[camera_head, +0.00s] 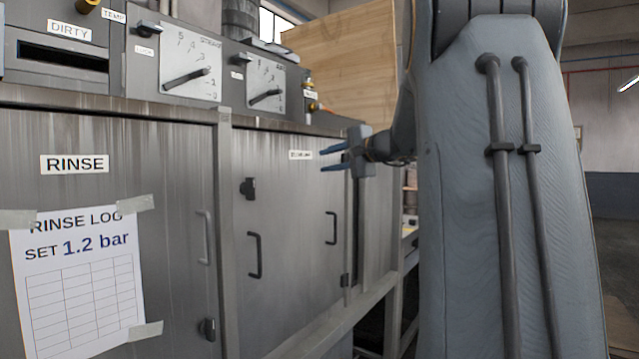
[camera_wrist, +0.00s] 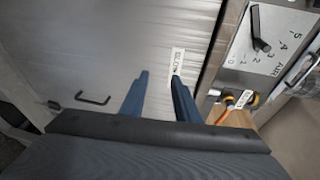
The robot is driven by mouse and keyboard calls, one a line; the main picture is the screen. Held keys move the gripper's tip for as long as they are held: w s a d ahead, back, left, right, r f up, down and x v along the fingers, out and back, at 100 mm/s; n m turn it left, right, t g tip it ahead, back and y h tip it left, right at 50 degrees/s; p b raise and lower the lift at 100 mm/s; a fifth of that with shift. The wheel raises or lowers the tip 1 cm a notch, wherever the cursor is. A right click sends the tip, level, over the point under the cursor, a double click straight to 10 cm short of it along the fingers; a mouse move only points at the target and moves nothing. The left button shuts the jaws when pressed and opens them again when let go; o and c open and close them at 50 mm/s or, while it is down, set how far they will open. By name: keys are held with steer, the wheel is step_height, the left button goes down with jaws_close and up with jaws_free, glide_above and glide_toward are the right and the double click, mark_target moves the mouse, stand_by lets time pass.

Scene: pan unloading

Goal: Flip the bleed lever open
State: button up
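My gripper (camera_head: 323,160) is open and empty, its two blue fingers apart in front of the upper part of a steel cabinet door (camera_head: 290,205). In the wrist view the open fingers (camera_wrist: 160,76) point up the door, near a small white label (camera_wrist: 177,61) whose text I cannot read surely. Small orange and yellow fittings (camera_wrist: 229,100) with a white tag (camera_wrist: 243,99) sit below the AIR gauge, right of the fingers. Yellow fittings (camera_head: 313,106) also show in the head view. I cannot tell which part is the bleed lever; its tag is too small to read.
The AIR gauge (camera_wrist: 270,45) is at the upper right of the wrist view. The RINSE door (camera_head: 100,230) carries a taped log sheet (camera_head: 80,285). Door handles (camera_head: 254,255) stick out from the cabinet. A wooden board (camera_head: 335,70) stands behind the panel.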

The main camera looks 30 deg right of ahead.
steer(key=a+f+n+g, duration=0.1)
steer(key=a+f, duration=0.3)
steer(key=f, duration=0.1)
steer(key=shift+a+f+g, duration=0.2)
steer(key=shift+f+g, duration=0.1)
steer(key=shift+f, duration=0.05)
steer(key=shift+s, duration=0.1)
